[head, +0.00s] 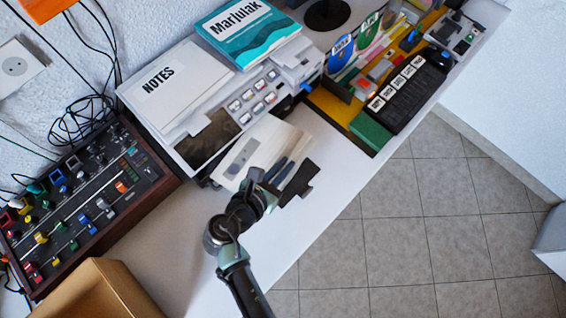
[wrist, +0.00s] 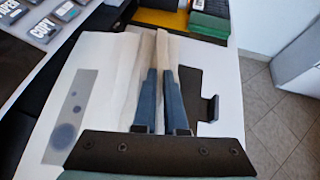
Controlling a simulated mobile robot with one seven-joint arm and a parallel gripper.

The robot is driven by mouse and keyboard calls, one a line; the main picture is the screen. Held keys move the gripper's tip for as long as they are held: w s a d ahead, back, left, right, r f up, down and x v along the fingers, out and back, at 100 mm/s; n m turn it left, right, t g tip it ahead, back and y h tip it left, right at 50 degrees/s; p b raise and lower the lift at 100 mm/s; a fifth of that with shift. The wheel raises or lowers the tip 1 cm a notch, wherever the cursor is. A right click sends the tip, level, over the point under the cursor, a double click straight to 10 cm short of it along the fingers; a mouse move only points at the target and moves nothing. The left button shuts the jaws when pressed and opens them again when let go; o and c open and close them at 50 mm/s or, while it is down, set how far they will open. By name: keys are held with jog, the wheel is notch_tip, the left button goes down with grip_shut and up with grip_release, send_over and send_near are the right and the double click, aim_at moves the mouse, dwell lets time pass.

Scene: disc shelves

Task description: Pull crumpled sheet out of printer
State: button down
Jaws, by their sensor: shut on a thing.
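The printer (head: 270,90) stands on the white desk, its button panel facing the front. A pale, creased sheet (head: 236,158) with grey print sticks out at its front over a dark output tray (head: 300,186). In the wrist view the sheet (wrist: 105,75) has a raised fold running between my fingers, and a grey patch with dark blots on its left. My gripper (head: 268,176) is over the sheet. In the wrist view my gripper (wrist: 160,72) is shut on the sheet's fold. Whether the sheet's far end is still inside the printer cannot be told.
A NOTES stack (head: 172,78) and a teal book (head: 248,30) lie on the printer. A mixer (head: 80,205) stands at left, with a cardboard box (head: 95,292) below it. A black keyboard-like unit (head: 408,92) and a green block (head: 371,132) are at right. The desk front is clear.

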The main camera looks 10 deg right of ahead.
jog(key=shift+s+d+r+p, duration=0.2)
jog(key=shift+s+r+p, duration=0.05)
jog(key=shift+r+p, duration=1)
jog(key=shift+s+d+r+p, duration=0.25)
jog(key=shift+r+p, duration=0.75)
jog(key=shift+p, duration=0.35)
jog(key=shift+s+d+r+p, duration=0.15)
jog(key=shift+s+r+p, duration=0.1)
jog(key=shift+r+p, duration=1)
jog(key=shift+f, duration=0.15)
